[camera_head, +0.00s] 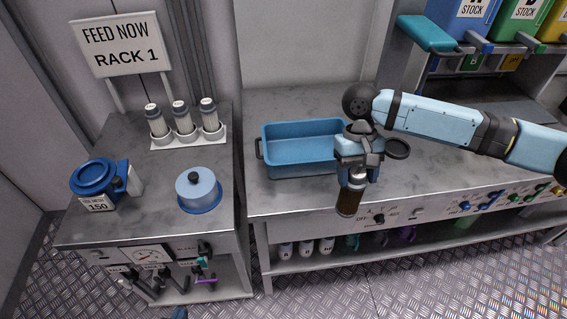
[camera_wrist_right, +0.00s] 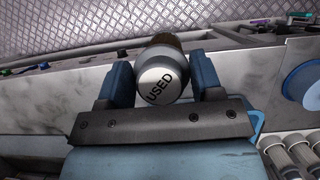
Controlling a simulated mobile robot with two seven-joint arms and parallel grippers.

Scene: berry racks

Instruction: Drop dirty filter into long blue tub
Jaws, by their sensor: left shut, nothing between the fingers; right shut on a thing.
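The dirty filter (camera_head: 349,201) is brown with a grey cap and hangs roughly upright in the head view. In the right wrist view its cap (camera_wrist_right: 163,82) faces the camera and reads USED. My right gripper (camera_head: 352,178) is shut on it, one finger on each side of the cap. The long blue tub (camera_head: 300,170) stands on the right bench, open at the top. The gripper and filter are at its right front corner, near the bench's front edge, and hide that corner. Only a small blue tip of my left gripper (camera_head: 180,313) shows at the bottom edge, shut and empty.
Three filters stand in a white rack (camera_head: 190,139) on the left bench, under a FEED NOW RACK 1 sign (camera_head: 118,45). A blue-lidded pot (camera_head: 198,190) and a blue device (camera_head: 95,178) stand there too. Coloured stock bins (camera_head: 520,15) are at the upper right.

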